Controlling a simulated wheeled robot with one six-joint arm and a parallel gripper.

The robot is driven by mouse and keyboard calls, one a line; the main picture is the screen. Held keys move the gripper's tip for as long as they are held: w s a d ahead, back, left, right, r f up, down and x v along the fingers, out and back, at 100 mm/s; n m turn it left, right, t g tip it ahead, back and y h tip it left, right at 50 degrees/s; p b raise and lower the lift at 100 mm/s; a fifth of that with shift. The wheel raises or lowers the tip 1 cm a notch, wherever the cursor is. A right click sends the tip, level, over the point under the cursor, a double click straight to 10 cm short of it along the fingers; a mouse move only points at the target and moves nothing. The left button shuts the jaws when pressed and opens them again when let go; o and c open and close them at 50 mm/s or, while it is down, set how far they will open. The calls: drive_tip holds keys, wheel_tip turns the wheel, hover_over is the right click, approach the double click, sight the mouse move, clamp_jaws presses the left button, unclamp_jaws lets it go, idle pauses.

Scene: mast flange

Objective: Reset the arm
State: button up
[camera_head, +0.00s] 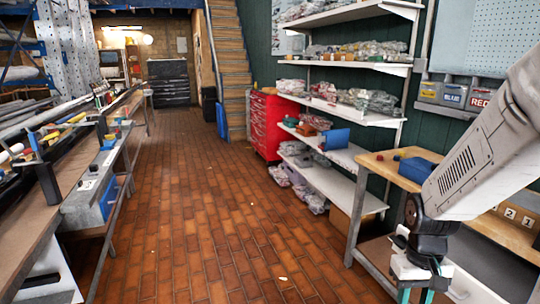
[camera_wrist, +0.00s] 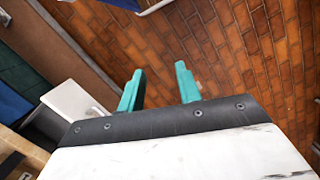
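My gripper (camera_wrist: 159,88) shows in the wrist view with its two teal fingers apart and nothing between them. The brick floor lies beyond the fingertips. In the head view my arm comes in from the right edge, and the gripper (camera_head: 416,297) hangs at the bottom right, pointing down, its tips cut off by the frame edge. It is in front of the wooden workbench (camera_head: 378,163) on the right.
A blue bin (camera_head: 417,168) sits on the workbench. Shelves (camera_head: 335,185) with bagged goods and a red cabinet (camera_head: 272,124) stand along the right wall. A long bench (camera_head: 28,215) with tools runs along the left. The brick floor (camera_head: 200,210) between is clear.

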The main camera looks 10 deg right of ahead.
drive_tip(key=s+a+r+n+t, duration=0.1)
drive_tip(key=s+a+r, duration=0.2)
drive_tip(key=a+r, duration=0.3)
drive_tip(key=s+a+r+n+t, duration=0.1)
drive_tip(key=s+a+r, duration=0.3)
drive_tip(key=r, duration=0.7)
drive_tip(key=shift+s+a+r+n+t, duration=0.35)
drive_tip(key=shift+a+t, duration=0.15)
drive_tip(key=shift+a, duration=0.6)
